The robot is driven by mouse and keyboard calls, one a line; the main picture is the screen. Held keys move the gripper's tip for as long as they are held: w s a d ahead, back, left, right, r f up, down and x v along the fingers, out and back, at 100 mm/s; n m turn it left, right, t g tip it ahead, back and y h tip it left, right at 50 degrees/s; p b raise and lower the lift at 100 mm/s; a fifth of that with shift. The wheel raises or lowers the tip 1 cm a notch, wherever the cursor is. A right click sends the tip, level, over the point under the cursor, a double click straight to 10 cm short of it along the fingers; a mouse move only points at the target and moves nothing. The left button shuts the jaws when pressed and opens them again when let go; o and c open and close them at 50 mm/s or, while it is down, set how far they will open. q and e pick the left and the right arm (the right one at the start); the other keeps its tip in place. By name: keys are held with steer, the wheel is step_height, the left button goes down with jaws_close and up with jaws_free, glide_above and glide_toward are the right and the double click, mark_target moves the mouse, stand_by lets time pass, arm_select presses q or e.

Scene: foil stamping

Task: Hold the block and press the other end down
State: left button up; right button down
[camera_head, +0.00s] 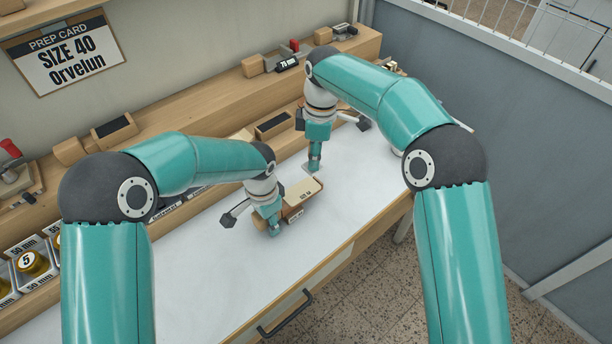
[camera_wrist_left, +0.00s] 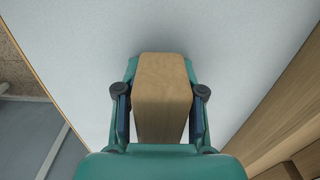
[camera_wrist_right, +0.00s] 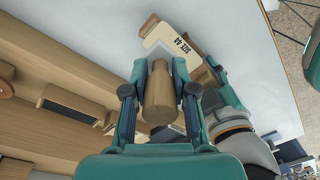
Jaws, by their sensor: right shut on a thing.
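A plain brown wooden block (camera_wrist_left: 162,100) lies between the fingers of my left gripper (camera_wrist_left: 160,105) in the left wrist view. The fingers are close on both sides; I cannot tell whether they grip it. In the head view my left gripper (camera_head: 274,226) is low at the white worktop, beside a pale-topped piece (camera_head: 303,189). The right wrist view shows a tan "SIZE 44" piece (camera_wrist_right: 163,37) there. My right gripper (camera_wrist_right: 160,95) is shut on a round wooden handle (camera_wrist_right: 158,92). In the head view my right gripper (camera_head: 314,162) is just behind the pale piece; the handle's lower end is hidden.
The white worktop (camera_head: 225,290) is clear at the front. A wooden ledge (camera_head: 165,105) with several blocks and a dark-topped pad (camera_head: 115,128) runs along the back. Labelled bins (camera_head: 30,262) stand at the left. A "SIZE 40 Orvelun" card (camera_head: 68,52) hangs on the wall.

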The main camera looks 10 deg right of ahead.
arm_select(q)
steer(key=o, duration=0.3)
step_height(320, 180, up, 12)
steer(key=shift+w+f, duration=0.1)
steer(key=shift+f, duration=0.05)
stand_by(0.4)
